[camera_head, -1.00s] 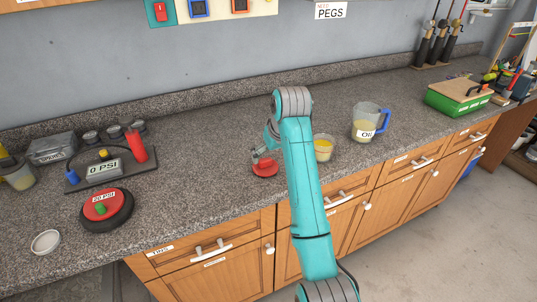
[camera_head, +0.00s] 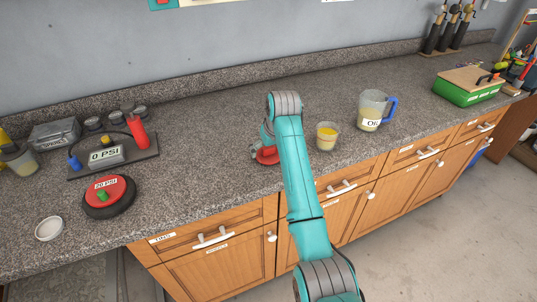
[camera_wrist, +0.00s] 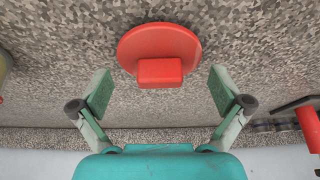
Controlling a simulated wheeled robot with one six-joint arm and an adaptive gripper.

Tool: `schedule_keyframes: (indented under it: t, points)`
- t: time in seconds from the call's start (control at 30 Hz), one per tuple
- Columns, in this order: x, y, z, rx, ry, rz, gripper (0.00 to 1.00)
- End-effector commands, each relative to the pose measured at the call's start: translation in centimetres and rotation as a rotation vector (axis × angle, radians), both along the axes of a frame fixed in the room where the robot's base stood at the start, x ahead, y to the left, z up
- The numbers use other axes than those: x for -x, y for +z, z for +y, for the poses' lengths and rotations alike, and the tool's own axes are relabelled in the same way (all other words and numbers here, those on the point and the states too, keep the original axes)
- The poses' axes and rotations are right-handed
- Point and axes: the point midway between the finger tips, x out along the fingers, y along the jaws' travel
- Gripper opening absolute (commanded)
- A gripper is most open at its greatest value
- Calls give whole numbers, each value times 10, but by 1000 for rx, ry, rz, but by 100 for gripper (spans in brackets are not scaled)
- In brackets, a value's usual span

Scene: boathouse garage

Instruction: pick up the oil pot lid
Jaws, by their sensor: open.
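The oil pot lid (camera_wrist: 160,45) is a flat red disc with a raised block handle (camera_wrist: 160,73), lying on the speckled counter. In the head view the red lid (camera_head: 266,156) is partly hidden by my arm and gripper. My gripper (camera_wrist: 160,88) is open, with one finger to each side of the handle in the wrist view, apart from it and holding nothing. In the head view a clear cup of yellow liquid (camera_head: 327,136) stands just right of my arm, and a jug labelled OIL (camera_head: 371,113) with a blue handle stands farther right.
To the left are a red 20 PSI disc (camera_head: 109,193), a 0 PSI gauge board (camera_head: 140,152) with a red cylinder, and a small white dish (camera_head: 49,228). A green box (camera_head: 468,88) stands at the right. The counter's front edge is close to the lid.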

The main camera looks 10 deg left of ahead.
Motion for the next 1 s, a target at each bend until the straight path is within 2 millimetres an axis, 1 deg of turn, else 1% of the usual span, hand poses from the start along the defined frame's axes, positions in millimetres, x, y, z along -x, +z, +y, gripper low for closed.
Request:
schedule_keyframes:
  t: [0.03, 0.13, 0.37, 0.4, 0.47, 0.5, 0.53, 0.63, 0.67, 0.87, 0.97, 1.0]
  points:
    - [-1, -5, 1, 1, 0, 1, 100]
    - [-3, -9, 2, 0, 0, 0, 100]
    - [-4, -10, 2, -1, 0, -1, 100]
    - [-4, -10, 2, -1, 0, -1, 90]
    - [-4, -10, 2, -1, 0, -1, 75]
    - [-4, -10, 2, -1, 0, -1, 65]
    - [-4, -10, 2, -1, 0, -1, 59]
    - [-4, -10, 2, -1, 0, -1, 59]
    - [-4, -10, 2, -1, 0, -1, 54]
    - [-4, -8, 2, -1, 0, -1, 54]
    - [-4, 0, 2, -1, 0, -3, 54]
    - [-4, 5, 2, -1, 0, -4, 54]
